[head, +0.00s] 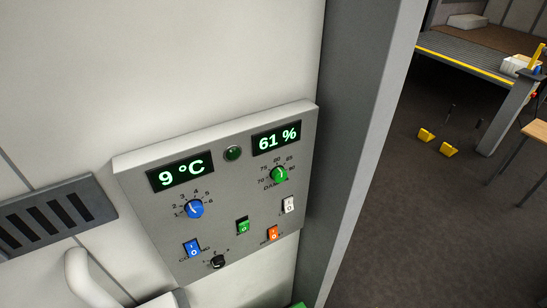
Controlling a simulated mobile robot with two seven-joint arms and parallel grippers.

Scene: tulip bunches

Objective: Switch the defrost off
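A grey control panel (215,235) is mounted on a pale wall, left of centre in the head view. Near its lower right is an orange rocker switch (272,233); the label under it is too small to read surely, and I cannot tell which way it is set. The panel also has a blue rocker (193,248), a green rocker (243,227) and a white rocker (289,205). Neither of my grippers is in view.
The panel has displays reading 9 °C (181,171) and 61 % (277,138), a dark green lamp (233,153), and blue (194,209), green (279,174) and black (217,262) knobs. A grey post (362,130) stands right of it. Open floor (400,220) lies beyond.

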